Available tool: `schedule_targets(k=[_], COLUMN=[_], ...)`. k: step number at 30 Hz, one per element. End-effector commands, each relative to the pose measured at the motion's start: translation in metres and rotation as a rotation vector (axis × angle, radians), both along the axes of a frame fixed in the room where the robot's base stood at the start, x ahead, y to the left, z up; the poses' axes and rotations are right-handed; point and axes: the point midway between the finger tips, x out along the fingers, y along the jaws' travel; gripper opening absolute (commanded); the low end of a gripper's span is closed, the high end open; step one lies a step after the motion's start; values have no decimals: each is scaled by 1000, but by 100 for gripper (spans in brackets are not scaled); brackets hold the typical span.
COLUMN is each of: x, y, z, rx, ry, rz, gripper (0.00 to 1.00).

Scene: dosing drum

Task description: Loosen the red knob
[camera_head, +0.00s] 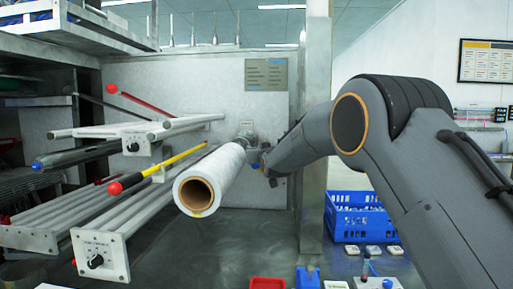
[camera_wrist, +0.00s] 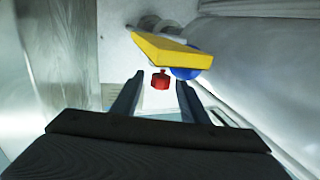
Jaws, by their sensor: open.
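The red knob (camera_wrist: 160,81) shows in the wrist view as a small round piece with a narrow stub on top, in front of a pale plate. My gripper (camera_wrist: 160,84) is open, with one dark finger on each side of the knob in the picture. Nothing is held, and I cannot tell how far ahead of the fingertips the knob is. In the head view my gripper (camera_head: 268,166) is beside the far end of the white roll; the red knob is hidden there.
A yellow bar (camera_wrist: 170,50) and a blue round part (camera_wrist: 186,73) sit close to the knob. The white roll (camera_head: 222,170) runs along the right in the wrist view. A metal post (camera_head: 313,210) and a blue crate (camera_head: 358,222) stand near my arm.

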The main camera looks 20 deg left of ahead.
Motion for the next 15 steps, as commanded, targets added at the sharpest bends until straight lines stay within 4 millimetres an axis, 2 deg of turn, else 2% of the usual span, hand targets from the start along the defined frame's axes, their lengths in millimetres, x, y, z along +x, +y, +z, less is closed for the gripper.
schedule_targets(k=[12,15], x=[5,5], y=[3,3], z=[0,0], rx=[-1,-1], ry=[1,1], rz=[0,0], gripper=[40,25])
